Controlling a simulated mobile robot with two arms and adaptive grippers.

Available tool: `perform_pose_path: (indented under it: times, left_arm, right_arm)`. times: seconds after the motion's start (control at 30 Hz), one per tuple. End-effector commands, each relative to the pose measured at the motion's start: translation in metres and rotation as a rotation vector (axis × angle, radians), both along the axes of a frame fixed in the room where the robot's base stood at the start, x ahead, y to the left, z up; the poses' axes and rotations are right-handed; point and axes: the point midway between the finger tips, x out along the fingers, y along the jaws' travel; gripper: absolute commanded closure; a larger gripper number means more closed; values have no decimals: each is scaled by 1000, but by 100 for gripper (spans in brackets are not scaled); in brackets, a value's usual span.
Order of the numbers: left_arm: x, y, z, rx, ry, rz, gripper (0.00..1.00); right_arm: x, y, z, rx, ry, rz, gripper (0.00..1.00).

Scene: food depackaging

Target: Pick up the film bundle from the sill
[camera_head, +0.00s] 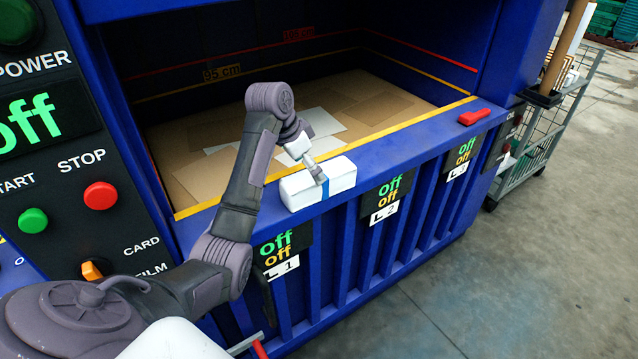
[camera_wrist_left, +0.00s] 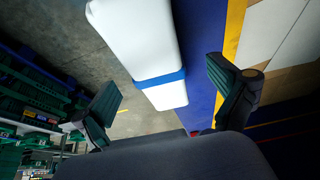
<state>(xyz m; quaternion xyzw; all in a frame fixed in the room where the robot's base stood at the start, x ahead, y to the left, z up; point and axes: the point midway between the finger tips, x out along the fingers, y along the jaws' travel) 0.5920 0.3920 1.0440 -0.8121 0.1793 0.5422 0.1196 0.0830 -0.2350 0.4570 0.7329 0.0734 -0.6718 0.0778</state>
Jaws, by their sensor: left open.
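The film bundle is a white block with a blue band (camera_head: 300,191) and lies on the blue sill (camera_head: 414,137) of the machine. My left gripper (camera_head: 319,176) is right over its band in the head view. In the left wrist view the bundle (camera_wrist_left: 135,32) reaches from the top edge down between the two spread fingers of my left gripper (camera_wrist_left: 165,98). The fingers are open, one on each side and apart from it in the picture. I cannot tell how far down along its sides they are. My right gripper is not in view.
Behind the sill is the open chamber with flat cardboard and pale sheets (camera_head: 205,178) on its floor. A red handle (camera_head: 474,117) sits on the sill to the right. The control panel (camera_head: 60,150) is at left, a wire cart (camera_head: 545,130) at right.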

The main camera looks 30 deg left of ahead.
Motion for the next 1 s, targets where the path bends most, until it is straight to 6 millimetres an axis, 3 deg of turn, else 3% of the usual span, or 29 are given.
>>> perform_pose_path:
  times: [0.1,0.3,0.6,1.0]
  left_arm:
    - [8,-8,-11,-3,6,-3,3]
    - [20,-14,-36,-2,4,-2,3]
    - [22,-15,-42,0,1,-1,3]
    - [22,-15,-42,0,1,-1,68]
  right_arm:
    - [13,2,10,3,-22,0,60]
    - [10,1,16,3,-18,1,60]
    - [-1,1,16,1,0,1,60]
    - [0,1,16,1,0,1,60]
